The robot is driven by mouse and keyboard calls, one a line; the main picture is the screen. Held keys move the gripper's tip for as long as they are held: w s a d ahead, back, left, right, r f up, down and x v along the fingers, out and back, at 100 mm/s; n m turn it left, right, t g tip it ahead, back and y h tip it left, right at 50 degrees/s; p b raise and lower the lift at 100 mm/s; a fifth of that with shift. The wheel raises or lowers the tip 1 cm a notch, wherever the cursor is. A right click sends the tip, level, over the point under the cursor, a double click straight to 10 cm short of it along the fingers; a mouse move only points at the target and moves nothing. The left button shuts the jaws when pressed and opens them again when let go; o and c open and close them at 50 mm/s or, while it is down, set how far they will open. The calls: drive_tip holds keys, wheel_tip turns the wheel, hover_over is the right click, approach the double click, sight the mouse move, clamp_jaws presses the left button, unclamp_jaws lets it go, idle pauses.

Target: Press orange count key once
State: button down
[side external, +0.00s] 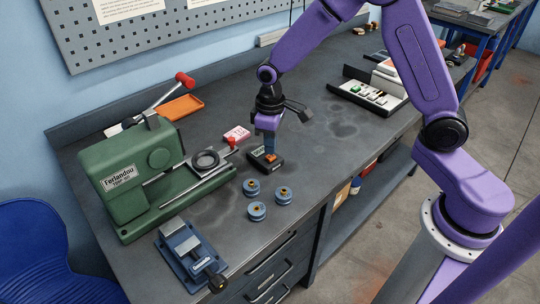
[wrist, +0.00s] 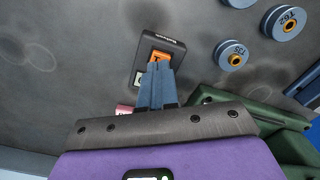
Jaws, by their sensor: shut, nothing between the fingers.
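The small black counter box (side external: 266,162) lies on the dark bench, right of the green machine. Its orange key (wrist: 160,56) shows just past my fingertips in the wrist view, with a dark mark on it. A sliver of the key (side external: 270,157) also shows in the side view. My gripper (side external: 270,151) is shut and empty, pointing down over the box. In the wrist view my gripper (wrist: 160,67) covers the near part of the key. I cannot tell whether the fingertips touch it.
Several things stand close by: blue round pieces (side external: 257,211) in front, a pink-and-white box (side external: 237,134) behind, and the green machine (side external: 130,180) at left. A blue vise (side external: 188,250) is near the front edge. Bench between is clear.

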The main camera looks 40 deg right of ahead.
sight(271, 157)
drive_tip(key=shift+f, duration=0.95)
idle(0.6)
drive_tip(key=shift+r, duration=3)
drive_tip(key=shift+s+r, duration=0.1)
drive_tip(key=shift+s, duration=0.1)
drive_tip(key=s+d+r+n, duration=0.1)
drive_tip(key=s+r+n, duration=0.1)
drive_tip(key=s, duration=0.7)
drive_tip(key=s+d+r+n, duration=0.2)
drive_tip(key=s, duration=0.7)
drive_tip(key=s+d+r+n, duration=0.1)
drive_tip(key=s+r+n, duration=0.1)
drive_tip(key=s, duration=0.8)
drive_tip(key=shift+d+r+n, duration=0.3)
